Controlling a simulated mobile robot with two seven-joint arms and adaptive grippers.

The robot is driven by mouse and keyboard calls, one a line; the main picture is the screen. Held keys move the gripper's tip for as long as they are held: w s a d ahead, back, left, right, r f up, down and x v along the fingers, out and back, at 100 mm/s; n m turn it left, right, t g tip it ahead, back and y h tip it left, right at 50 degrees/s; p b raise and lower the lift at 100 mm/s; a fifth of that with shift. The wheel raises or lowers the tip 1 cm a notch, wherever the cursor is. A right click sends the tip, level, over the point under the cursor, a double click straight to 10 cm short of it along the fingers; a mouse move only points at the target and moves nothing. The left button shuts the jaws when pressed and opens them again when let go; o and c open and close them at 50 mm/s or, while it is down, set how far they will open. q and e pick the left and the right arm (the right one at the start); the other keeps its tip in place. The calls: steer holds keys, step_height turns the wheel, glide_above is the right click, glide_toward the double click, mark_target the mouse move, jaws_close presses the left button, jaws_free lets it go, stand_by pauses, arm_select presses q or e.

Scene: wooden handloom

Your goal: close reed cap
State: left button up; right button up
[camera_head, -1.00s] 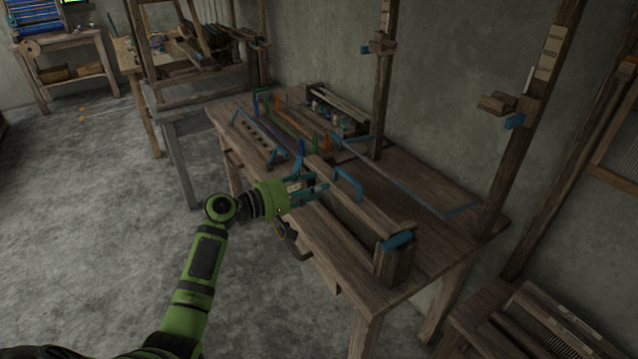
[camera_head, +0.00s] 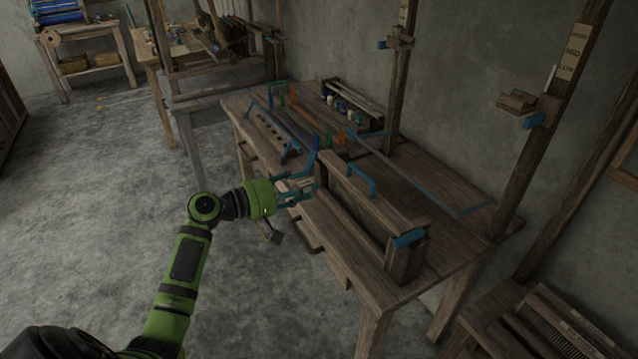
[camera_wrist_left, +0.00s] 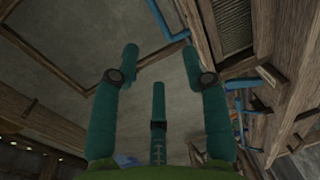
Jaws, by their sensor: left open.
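The reed cap (camera_head: 378,203) is a long wooden bar along the top of a wooden frame on the bench. A blue handle (camera_head: 361,179) stands on it, and a blue piece (camera_head: 409,238) sits at its near right end. My left gripper (camera_head: 312,184) is open and empty, beside the far left end of the cap and left of the handle. In the left wrist view, its teal fingers (camera_wrist_left: 160,62) are spread with nothing between them. The reed panel (camera_wrist_left: 232,27) shows at the upper right there. Whether the cap sits fully down on the frame is unclear. My right gripper is not in view.
The frame stands on a wooden bench (camera_head: 445,215) with blue, green and orange uprights behind it. A tall post (camera_head: 540,120) with a height label rises at the right. A reed rack (camera_head: 560,330) lies lower right. Open floor (camera_head: 110,200) is at left.

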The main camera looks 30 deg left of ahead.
arm_select(q)
steer(key=v, duration=0.6)
steer(key=shift+s+a, duration=0.25)
steer(key=shift+s, duration=0.05)
steer(key=shift+r, duration=0.1)
step_height(320, 180, down, 20)
steer(key=n+g+y, duration=0.1)
steer(key=g+y, duration=0.2)
steer(key=y, duration=0.1)
steer(key=s+d+f+m+g+y, duration=0.1)
steer(key=s+f+g, duration=0.1)
steer(key=s+f, duration=0.45)
steer(key=s+d+f+m+g+y, duration=0.1)
steer(key=s+f+g, duration=0.15)
steer(key=f, duration=0.75)
steer(key=s+d+f+m+g+y, duration=0.25)
steer(key=s+d+f+m, duration=0.2)
steer(key=s+f, duration=0.9)
steer(key=s+d+f+m+g, duration=0.1)
steer(key=s+d+f+m, duration=0.1)
steer(key=s, duration=0.4)
steer(key=s+d+f+m+g, duration=0.1)
steer(key=s+d+f+m, duration=0.1)
steer(key=s+d+m, duration=0.2)
steer(key=s+d+f+m+g, duration=0.1)
steer(key=s+d+f+m, duration=0.2)
steer(key=s, duration=0.7)
steer(key=shift+s, duration=0.2)
